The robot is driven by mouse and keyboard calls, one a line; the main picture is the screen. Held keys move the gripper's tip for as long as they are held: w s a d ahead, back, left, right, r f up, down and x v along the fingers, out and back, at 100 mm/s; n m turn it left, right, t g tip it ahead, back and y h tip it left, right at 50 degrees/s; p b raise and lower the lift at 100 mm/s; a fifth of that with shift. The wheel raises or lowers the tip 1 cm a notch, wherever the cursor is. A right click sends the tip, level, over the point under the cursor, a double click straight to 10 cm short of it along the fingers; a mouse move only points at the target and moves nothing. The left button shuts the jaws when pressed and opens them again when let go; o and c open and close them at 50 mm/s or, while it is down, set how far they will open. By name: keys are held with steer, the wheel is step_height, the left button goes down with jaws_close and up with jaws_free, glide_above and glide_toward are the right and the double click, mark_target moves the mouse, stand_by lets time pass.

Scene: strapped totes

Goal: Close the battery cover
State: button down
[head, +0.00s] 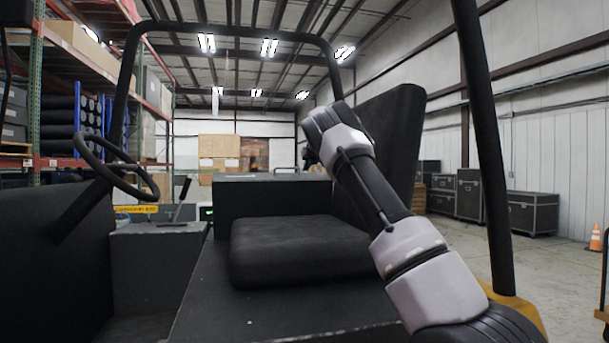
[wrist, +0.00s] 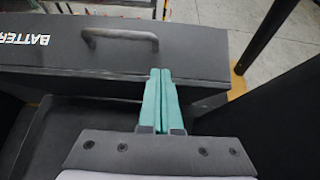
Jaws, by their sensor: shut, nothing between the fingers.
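The battery cover (wrist: 60,50) is a dark grey panel across the top of the wrist view, with white lettering starting "BATTER" at its left. A dark bar handle (wrist: 120,38) is fixed on it. My gripper (wrist: 160,72) has its teal fingers together and empty. The fingertips overlap the cover's near edge in the picture, right of the handle; I cannot tell whether they touch it. How far the cover stands open is not clear. In the head view, my arm reaches over the seat and its end is mostly hidden.
A black seat cushion (head: 300,250) and a backrest (head: 385,150) stand close to my arm in the head view. A steering wheel (head: 115,165) is at left. A black frame post (head: 485,150) rises at right. Open concrete floor (head: 560,265) lies beyond it.

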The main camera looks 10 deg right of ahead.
steer(key=s+d+r+n, duration=0.2)
steer(key=s+d+r, duration=0.1)
steer(key=s, duration=0.4)
steer(key=s+d+r+n, duration=0.2)
steer(key=s, duration=0.5)
steer(key=s+a+n+g+y, duration=0.15)
steer(key=s+n, duration=0.55)
steer(key=s, duration=0.7)
steer(key=s+a+f+n+g, duration=0.1)
steer(key=s+a+f+n, duration=0.2)
steer(key=s+n, duration=0.4)
steer(key=s+a+f+n+g, duration=0.1)
steer(key=s+a+f+n, duration=0.2)
steer(key=s, duration=1.3)
steer(key=s+a+f+n+g, duration=0.1)
steer(key=s+a+f+n, duration=0.2)
steer(key=s+f+n, duration=0.5)
steer(key=s+n, duration=0.2)
steer(key=s, duration=0.2)
steer(key=shift+f+n, duration=0.25)
steer(key=shift+n, duration=0.15)
